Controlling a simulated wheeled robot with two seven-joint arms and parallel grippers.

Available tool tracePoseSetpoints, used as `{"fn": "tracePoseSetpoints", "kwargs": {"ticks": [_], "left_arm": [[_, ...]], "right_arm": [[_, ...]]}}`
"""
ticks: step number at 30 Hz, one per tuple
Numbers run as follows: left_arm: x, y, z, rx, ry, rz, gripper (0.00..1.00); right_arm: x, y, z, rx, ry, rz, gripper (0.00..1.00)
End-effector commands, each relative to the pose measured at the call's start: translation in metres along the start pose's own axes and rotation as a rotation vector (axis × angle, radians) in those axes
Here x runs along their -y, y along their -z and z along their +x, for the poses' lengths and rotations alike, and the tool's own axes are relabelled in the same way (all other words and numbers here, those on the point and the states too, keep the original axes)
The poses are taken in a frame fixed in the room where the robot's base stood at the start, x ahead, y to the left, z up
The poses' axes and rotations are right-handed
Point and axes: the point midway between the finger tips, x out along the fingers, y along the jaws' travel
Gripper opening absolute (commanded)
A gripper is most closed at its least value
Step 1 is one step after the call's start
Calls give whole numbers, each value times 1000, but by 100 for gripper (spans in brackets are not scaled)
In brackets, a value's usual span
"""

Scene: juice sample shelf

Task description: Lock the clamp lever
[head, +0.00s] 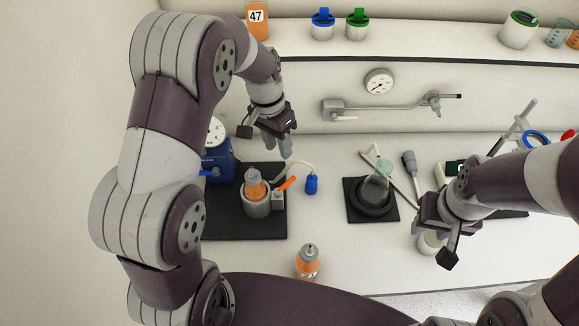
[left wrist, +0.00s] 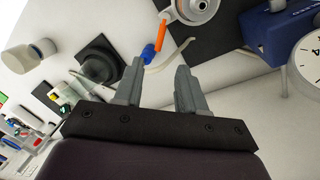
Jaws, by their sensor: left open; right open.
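The clamp lever (head: 286,184) is a short orange handle on the right side of the grey clamp cup (head: 257,208), tilted up to the right. A bottle with orange juice (head: 254,188) stands in the cup. In the left wrist view, the lever (left wrist: 159,35) shows beyond the fingertips, beside the round clamp (left wrist: 192,8). My left gripper (head: 279,148) is open and empty, above and behind the clamp, apart from the lever; its fingers also show in the left wrist view (left wrist: 159,78). My right gripper (head: 436,228) is at the right above a pale jar (head: 431,243); its fingers are mostly hidden.
A blue device with a dial (head: 216,160) stands left of the clamp. Another orange bottle (head: 307,262) stands in front. A black stand with a glass (head: 375,190) is further right. A shelf (head: 420,46) runs behind.

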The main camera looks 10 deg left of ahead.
Motion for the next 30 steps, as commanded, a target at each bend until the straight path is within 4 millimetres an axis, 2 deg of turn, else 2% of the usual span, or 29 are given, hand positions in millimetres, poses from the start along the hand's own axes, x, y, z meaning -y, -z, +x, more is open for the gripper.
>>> {"fn": "tracePoseSetpoints", "kwargs": {"ticks": [4, 7, 16, 21, 25, 30], "left_arm": [[1, 10, 4, 10, -28, 46, 40], [0, 10, 16, 13, -32, 50, 40], [-3, 8, 91, 15, -31, 48, 40], [-3, 8, 120, 11, -29, 48, 40], [-3, 8, 128, 10, -28, 47, 40], [-2, 9, 130, 9, -27, 47, 40]], "right_arm": [[0, 1, -6, 0, 0, 0, 43], [0, 2, -12, 0, 0, 0, 43], [0, 5, -40, 0, 0, 0, 43], [0, 6, -46, 0, 0, 0, 43], [0, 6, -47, 0, 0, 0, 43], [0, 6, -46, 0, 0, 0, 43]]}}
